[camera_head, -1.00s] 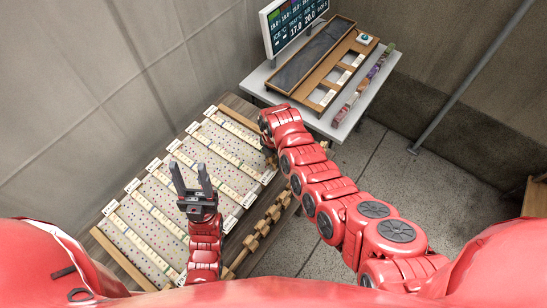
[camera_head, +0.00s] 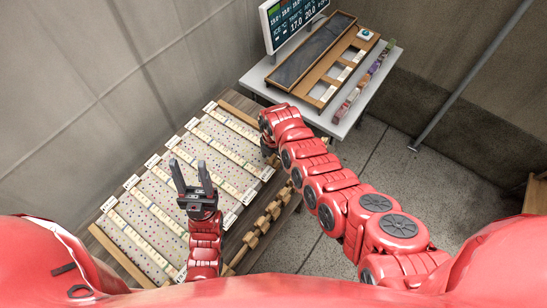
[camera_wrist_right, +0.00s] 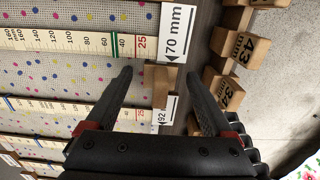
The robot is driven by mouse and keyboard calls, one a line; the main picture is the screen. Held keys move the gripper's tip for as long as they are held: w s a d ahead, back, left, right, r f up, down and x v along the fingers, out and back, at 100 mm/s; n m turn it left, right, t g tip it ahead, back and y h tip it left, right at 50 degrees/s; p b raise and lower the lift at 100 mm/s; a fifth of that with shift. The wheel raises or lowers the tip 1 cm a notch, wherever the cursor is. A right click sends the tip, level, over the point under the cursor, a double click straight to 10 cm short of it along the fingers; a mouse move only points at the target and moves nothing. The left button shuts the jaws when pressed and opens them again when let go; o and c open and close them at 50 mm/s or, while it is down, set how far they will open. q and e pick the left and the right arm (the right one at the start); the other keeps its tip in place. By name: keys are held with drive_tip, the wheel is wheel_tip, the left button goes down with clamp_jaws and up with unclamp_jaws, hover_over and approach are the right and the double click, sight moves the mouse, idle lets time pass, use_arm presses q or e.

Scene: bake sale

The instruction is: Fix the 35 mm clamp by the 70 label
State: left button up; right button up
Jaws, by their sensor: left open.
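The 70 mm label (camera_wrist_right: 175,35) stands at the end of a numbered strip in the right wrist view. A plain wooden piece (camera_wrist_right: 163,82) sits below it, between my right fingers in the picture; I cannot tell if it is a clamp or part of the frame. My right gripper (camera_wrist_right: 161,80) is open, with its fingers apart on either side of that piece. Several wooden clamps (camera_head: 266,215) line the front rail; one reads 43 (camera_wrist_right: 240,48). I cannot make out a 35. My left gripper (camera_head: 190,180) is open and empty over the rack.
The rack (camera_head: 165,190) holds dotted mesh panels with numbered strips. A 92 label (camera_wrist_right: 163,115) is below the 70 label. Behind, a grey table (camera_head: 258,80) bears a screen (camera_head: 290,22) and a wooden tray (camera_head: 345,25).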

drive_tip(key=shift+r, duration=0.1)
wheel_tip(320, 180, up, 11)
drive_tip(key=shift+f+b, duration=0.1)
drive_tip(key=shift+b, duration=1.1)
wheel_tip(320, 180, up, 6)
drive_tip(key=p, duration=0.3)
drive_tip(key=shift+r, duration=0.2)
